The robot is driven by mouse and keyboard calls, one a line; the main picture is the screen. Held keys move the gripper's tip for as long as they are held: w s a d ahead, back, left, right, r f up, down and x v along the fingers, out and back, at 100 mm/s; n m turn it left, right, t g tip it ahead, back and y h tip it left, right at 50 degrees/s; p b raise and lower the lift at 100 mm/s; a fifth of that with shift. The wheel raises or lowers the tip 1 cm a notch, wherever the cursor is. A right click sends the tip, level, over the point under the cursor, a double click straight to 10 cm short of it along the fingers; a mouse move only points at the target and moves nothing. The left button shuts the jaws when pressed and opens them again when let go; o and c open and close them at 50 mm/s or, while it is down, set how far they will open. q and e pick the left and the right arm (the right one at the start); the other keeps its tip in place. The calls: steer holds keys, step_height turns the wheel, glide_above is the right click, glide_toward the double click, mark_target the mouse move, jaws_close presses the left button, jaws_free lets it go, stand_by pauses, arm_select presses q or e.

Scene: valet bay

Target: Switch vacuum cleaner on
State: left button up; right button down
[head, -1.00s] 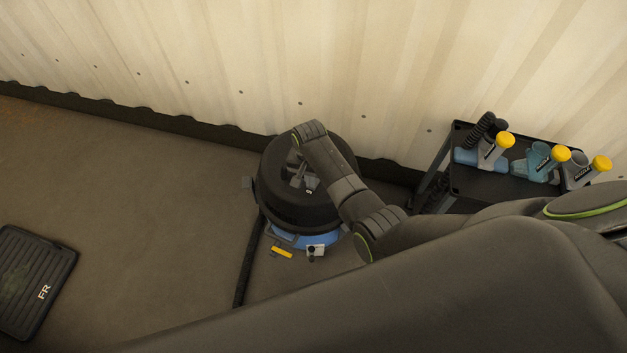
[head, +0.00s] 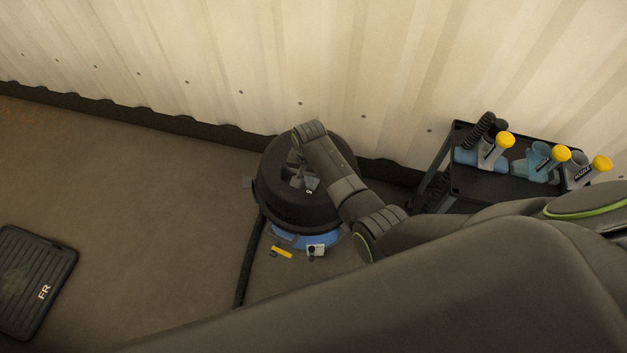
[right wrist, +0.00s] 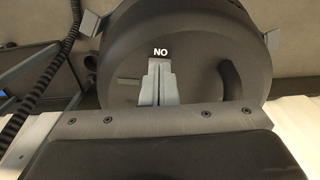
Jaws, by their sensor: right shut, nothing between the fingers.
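The vacuum cleaner (head: 282,212) is a round drum with a black top and a blue lower part, standing on the floor near the wall. Its black lid fills the upper middle of the right wrist view (right wrist: 205,40). A small white "ON" label (head: 309,191) is on the lid; it reads upside down, as "NO", in the right wrist view (right wrist: 160,52). My right gripper (right wrist: 158,72) is shut and empty, its tips over the lid just beside the label. Whether the tips touch is unclear. They hide what lies under them, and I cannot make out the switch. My left gripper is not in view.
A black cart (head: 480,185) with yellow-capped bottles (head: 541,160) stands to the right by the corrugated wall (head: 300,60). A black hose (head: 249,262) runs along the floor. A dark mat marked FR (head: 30,280) lies at the left.

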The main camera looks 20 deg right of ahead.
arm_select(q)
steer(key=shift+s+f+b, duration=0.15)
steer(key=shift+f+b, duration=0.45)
arm_select(e)
steer(key=shift+f, duration=0.95)
step_height(320, 180, up, 3)
steer(key=p, duration=0.3)
step_height(320, 180, up, 4)
steer(key=p, duration=0.5)
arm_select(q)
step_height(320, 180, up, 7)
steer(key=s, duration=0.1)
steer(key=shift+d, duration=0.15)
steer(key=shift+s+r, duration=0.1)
